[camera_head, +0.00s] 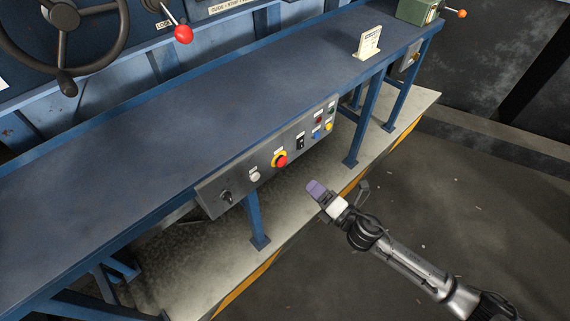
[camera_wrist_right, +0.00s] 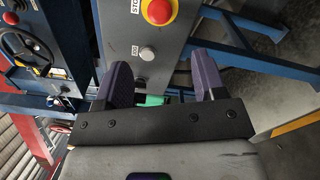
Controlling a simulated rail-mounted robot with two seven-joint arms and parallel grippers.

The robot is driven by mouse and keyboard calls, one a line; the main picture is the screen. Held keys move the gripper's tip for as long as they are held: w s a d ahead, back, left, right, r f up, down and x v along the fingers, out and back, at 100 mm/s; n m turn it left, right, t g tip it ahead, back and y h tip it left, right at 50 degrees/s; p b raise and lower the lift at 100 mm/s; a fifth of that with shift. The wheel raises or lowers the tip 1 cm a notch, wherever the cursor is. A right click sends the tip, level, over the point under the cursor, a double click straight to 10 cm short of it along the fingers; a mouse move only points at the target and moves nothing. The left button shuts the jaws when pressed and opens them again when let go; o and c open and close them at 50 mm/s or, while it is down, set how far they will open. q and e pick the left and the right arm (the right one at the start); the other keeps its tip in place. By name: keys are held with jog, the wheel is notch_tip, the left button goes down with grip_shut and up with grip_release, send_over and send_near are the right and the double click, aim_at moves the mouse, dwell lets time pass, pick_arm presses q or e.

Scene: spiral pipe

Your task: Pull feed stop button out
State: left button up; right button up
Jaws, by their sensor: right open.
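The red mushroom button on a yellow collar (camera_head: 280,159) is on the grey control panel (camera_head: 240,176) along the bench's front edge. In the right wrist view it shows at the top edge (camera_wrist_right: 158,12), partly cut off, beside a label with "STO" readable. I cannot tell whether the button is pressed in or out. My right gripper (camera_head: 318,190) is in front of the panel, to the right of and below the button in the head view. In the wrist view its two purple fingers (camera_wrist_right: 163,78) are apart with nothing held between them. My left gripper is not in view.
A grey round button (camera_head: 255,176) and a black selector knob (camera_head: 226,196) are left of the red button. A black switch (camera_head: 300,141) and several small coloured buttons are right of it. Blue bench legs (camera_head: 256,222) stand below. The dark floor (camera_head: 480,210) has free room.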

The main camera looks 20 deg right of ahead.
aim_at(284, 163)
jog(key=b+x, duration=0.2)
jog(key=x, duration=1)
jog(key=shift+d, duration=0.1)
jog(key=shift+w+a, duration=0.2)
jog(key=shift+w, duration=0.25)
jog(key=shift+c, duration=0.4)
